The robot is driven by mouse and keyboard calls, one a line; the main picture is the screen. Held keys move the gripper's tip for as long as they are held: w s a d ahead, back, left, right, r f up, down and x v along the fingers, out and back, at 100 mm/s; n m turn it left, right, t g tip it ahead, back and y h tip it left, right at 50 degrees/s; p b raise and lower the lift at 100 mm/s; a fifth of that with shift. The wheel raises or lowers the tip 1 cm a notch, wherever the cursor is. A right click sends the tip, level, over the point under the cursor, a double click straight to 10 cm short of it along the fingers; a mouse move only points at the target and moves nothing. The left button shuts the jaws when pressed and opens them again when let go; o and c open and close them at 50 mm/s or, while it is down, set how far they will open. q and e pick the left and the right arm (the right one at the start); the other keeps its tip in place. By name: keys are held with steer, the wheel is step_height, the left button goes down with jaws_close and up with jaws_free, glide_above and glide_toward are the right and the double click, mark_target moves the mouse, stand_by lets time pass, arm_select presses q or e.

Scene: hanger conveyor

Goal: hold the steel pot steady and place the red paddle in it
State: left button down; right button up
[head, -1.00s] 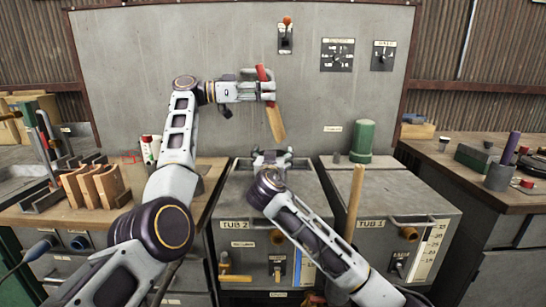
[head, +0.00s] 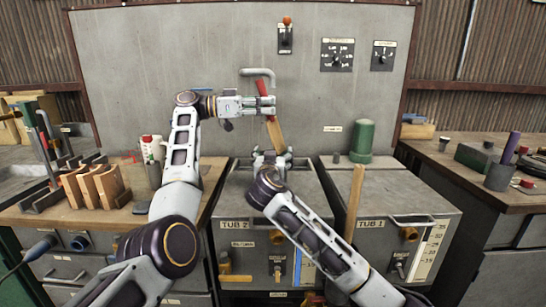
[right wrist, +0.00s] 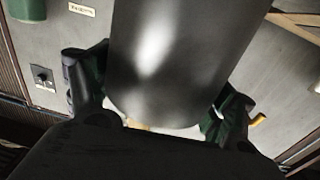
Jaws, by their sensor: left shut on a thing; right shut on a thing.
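The red paddle (head: 276,134) has a red upper part and a bare wooden lower part. My left gripper (head: 267,105) is shut on it in the head view, and it hangs slightly tilted, lower end to the right. My right gripper (head: 271,157) is below it, above Tub 2. The right wrist view shows the steel pot (right wrist: 175,60), a smooth grey cylinder, between the right fingers, which are shut on it. In the head view the pot is mostly hidden by my gripper. The paddle's lower tip is at the right gripper; whether it is inside the pot I cannot tell.
Tub 2 (head: 236,208) and Tub 1 (head: 390,205) stand side by side, a wooden stick (head: 354,203) upright between them. A green cylinder (head: 362,141) stands behind Tub 1. A bent pipe (head: 258,72) is on the back panel. Wooden racks (head: 88,188) are at left.

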arm_select(q)
steer(key=shift+f, duration=0.4)
steer(key=c, duration=1.2)
jaws_free()
steer(key=shift+c, duration=0.2)
steer(key=shift+r, duration=0.25)
steer(key=shift+r, duration=4.75)
arm_select(e)
steer(key=o, duration=0.9)
